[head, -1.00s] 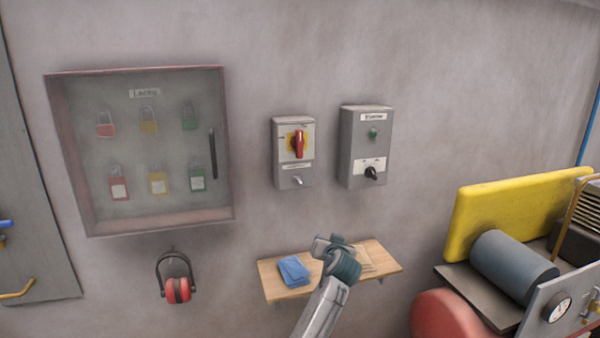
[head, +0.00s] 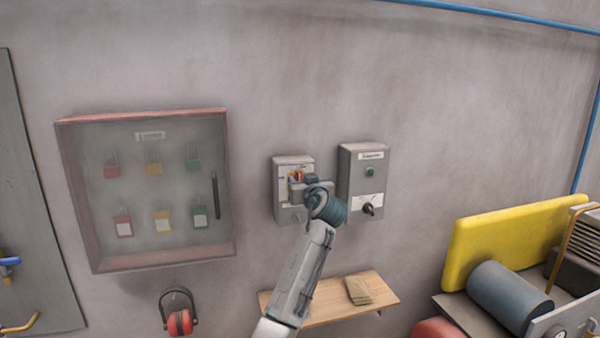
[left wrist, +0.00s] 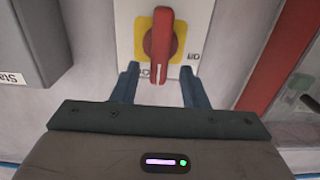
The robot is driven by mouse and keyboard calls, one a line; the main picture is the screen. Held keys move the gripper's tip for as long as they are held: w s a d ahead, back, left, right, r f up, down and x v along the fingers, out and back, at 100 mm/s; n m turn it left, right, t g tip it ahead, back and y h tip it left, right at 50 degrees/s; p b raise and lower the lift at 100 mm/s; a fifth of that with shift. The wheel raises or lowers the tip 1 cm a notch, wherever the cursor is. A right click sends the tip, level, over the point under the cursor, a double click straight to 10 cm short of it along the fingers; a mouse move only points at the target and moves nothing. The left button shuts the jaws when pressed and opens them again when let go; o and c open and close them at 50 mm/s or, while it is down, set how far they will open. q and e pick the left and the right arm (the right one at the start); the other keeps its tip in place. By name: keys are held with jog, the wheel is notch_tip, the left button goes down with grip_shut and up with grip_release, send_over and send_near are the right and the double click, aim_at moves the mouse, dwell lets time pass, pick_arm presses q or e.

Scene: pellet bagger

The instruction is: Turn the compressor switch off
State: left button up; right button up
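A grey switch box (head: 280,185) on the wall carries a red rotary handle on a yellow plate, mostly hidden behind my gripper. In the left wrist view the red handle (left wrist: 160,45) shows clearly, lined up lengthwise in the picture on its yellow plate (left wrist: 183,28). A second grey box (head: 350,190) to its right has a green lamp and a black knob (head: 369,209). Its label is too blurred to read. My left gripper (head: 303,180) is at the left box. Its two fingers (left wrist: 157,85) are apart, either side of the handle's end, with nothing visibly gripped. My right gripper is not in view.
A glass-fronted padlock cabinet (head: 65,180) hangs left of the boxes, with red ear defenders (head: 180,322) below. A wooden shelf (head: 335,308) with a tan stack lies under the switches. Machinery with a yellow panel (head: 510,240) stands at right.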

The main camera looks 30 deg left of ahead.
pick_arm(q)
jog(key=shift+x, duration=0.75)
jog(key=shift+w, duration=0.15)
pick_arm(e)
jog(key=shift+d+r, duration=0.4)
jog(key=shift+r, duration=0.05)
pick_arm(q)
jog(key=shift+c, duration=0.4)
grip_shut()
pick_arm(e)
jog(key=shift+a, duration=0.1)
pick_arm(q)
jog(key=shift+f, duration=0.15)
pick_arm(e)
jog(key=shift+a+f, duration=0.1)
